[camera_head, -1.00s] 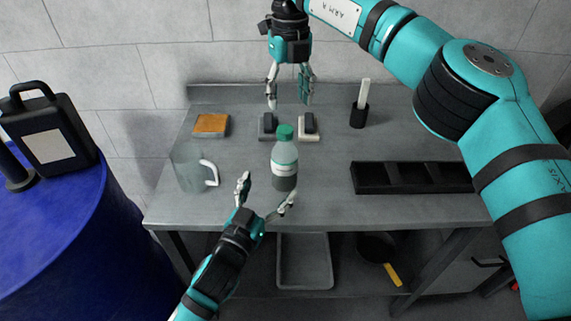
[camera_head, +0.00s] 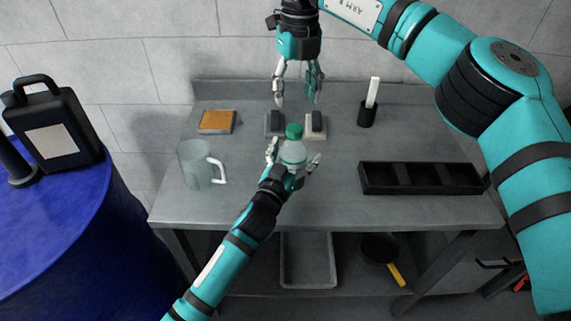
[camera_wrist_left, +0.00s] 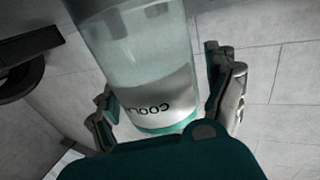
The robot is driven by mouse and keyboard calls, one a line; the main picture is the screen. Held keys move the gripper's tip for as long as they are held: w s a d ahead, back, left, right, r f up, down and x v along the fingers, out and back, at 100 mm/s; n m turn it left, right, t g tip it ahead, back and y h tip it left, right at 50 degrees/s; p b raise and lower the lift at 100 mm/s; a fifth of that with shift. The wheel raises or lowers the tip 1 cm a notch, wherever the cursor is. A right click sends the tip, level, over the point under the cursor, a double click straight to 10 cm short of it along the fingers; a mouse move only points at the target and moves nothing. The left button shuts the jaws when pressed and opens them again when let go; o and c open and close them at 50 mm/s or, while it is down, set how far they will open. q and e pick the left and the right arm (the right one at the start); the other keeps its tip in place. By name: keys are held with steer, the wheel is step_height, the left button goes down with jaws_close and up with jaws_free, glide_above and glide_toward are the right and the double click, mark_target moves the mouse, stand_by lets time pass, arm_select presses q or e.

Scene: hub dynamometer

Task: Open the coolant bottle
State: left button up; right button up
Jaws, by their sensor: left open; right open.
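The coolant bottle (camera_head: 293,152) stands upright on the grey workbench (camera_head: 330,205), a clear bottle with a green cap (camera_head: 294,131) and a pale label. Its lower part is hidden behind my left gripper (camera_head: 292,165) in the head view. The left gripper is open with its fingers on either side of the bottle. In the left wrist view the bottle (camera_wrist_left: 140,55) fills the space between the open fingers, and part of its label lettering shows. I cannot tell whether the fingers touch it. My right gripper (camera_head: 298,92) is open and empty, pointing down above and behind the cap.
A clear jug (camera_head: 193,165) stands left of the bottle. Two small blocks (camera_head: 273,124) (camera_head: 316,127) sit behind it. A black divided tray (camera_head: 420,179) lies to the right, and a black holder (camera_head: 367,115) with a white stick stands behind that.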

mark_target(294, 128)
arm_select(q)
steer(key=shift+s+d, duration=0.1)
arm_select(e)
steer(key=shift+d, duration=0.1)
arm_select(q)
steer(key=c, duration=0.6)
arm_select(e)
steer(key=shift+s, duration=0.1)
arm_select(q)
jaws_close()
arm_select(e)
steer(key=m, duration=1.1)
steer(key=shift+m, duration=0.3)
steer(key=m, duration=1)
steer(key=shift+m, duration=0.4)
steer(key=shift+f, duration=4.05)
